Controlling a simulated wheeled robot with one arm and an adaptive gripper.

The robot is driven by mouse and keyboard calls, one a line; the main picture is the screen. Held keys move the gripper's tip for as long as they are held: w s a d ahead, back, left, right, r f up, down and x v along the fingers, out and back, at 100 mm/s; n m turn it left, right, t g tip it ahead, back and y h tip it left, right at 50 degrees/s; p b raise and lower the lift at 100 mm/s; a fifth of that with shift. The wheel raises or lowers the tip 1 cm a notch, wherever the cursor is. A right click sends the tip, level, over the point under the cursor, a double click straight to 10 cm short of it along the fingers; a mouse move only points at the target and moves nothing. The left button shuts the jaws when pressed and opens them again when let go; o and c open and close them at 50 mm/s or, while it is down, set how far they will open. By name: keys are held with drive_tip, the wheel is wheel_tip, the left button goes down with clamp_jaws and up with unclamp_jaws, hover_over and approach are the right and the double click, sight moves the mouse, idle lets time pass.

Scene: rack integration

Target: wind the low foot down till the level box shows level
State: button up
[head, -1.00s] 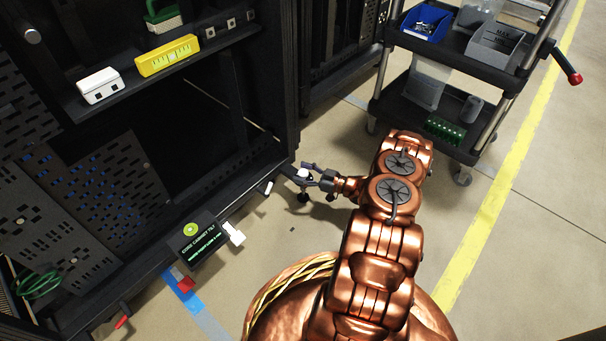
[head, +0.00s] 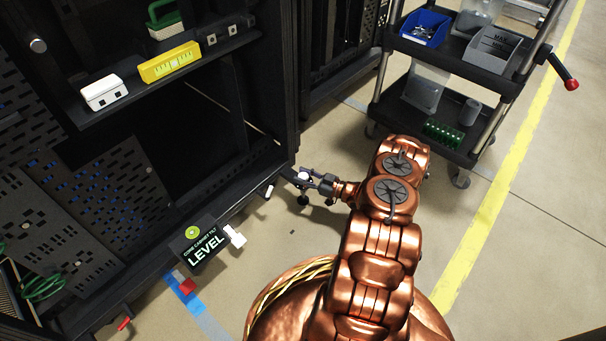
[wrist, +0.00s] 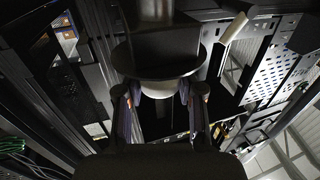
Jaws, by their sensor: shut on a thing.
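The level box (head: 201,243) sits low at the front of the dark cabinet (head: 225,190) in the head view. Its screen reads "CORE CABINET TILT" and "LEVEL" in large white letters, with a round yellow-green bubble dial above. My gripper (head: 305,180) is at the cabinet's right front bottom corner, shut on the levelling foot. In the wrist view the foot (wrist: 160,55) shows as a dark stem with a wide dark disc and a pale part below it, between my two fingers (wrist: 158,100). Where the foot meets the floor is too small to tell.
A yellow spirit level (head: 169,63) and a white box (head: 104,93) lie on the cabinet shelf. A black cart (head: 480,60) with bins stands at upper right. Blue tape (head: 200,305) and a red piece lie on the floor at lower left. Open floor lies around my arm.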

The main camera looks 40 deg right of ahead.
drive_tip(key=h+p, duration=0.1)
drive_tip(key=m+t+h+p, duration=0.1)
drive_tip(key=shift+a+r+p, duration=0.15)
drive_tip(key=shift+r+p, duration=0.1)
drive_tip(key=shift+p, duration=0.1)
drive_tip(key=shift+f+m+h+p, duration=0.1)
drive_tip(key=shift+m+h+p, duration=0.2)
drive_tip(key=shift+p, duration=0.15)
drive_tip(key=shift+f, duration=0.1)
drive_tip(key=o, duration=1.2)
drive_tip(key=shift+c, duration=0.2)
drive_tip(key=v, duration=1.2)
drive_tip(key=shift+f, duration=0.15)
